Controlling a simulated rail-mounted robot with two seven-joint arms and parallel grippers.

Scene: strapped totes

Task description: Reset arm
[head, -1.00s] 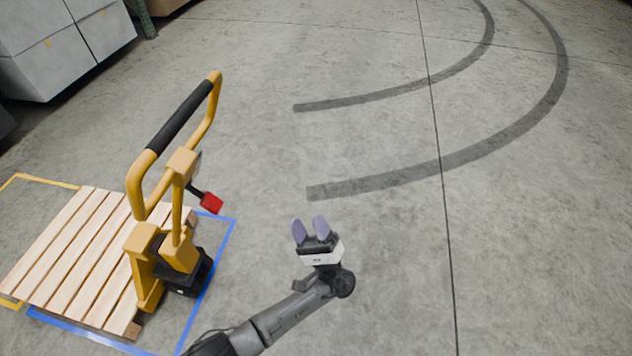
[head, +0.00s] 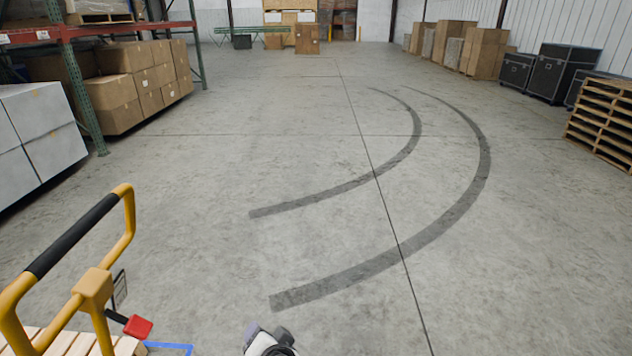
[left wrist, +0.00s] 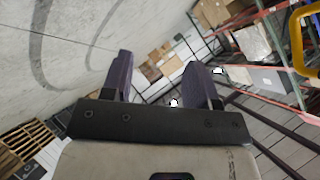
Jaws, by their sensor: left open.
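My left gripper (head: 266,337) shows at the bottom edge of the head view, cut off by the frame, above bare concrete floor. In the left wrist view its two purple-grey fingers (left wrist: 160,85) stand apart with nothing between them. The gripper is open and empty. My right gripper is in neither view.
A yellow pallet jack (head: 95,290) with a black grip and red lever stands at lower left by a wooden pallet (head: 75,343). Boxes and racking (head: 130,80) line the left. Black cases (head: 553,72) and stacked pallets (head: 603,122) stand right. The middle floor is clear.

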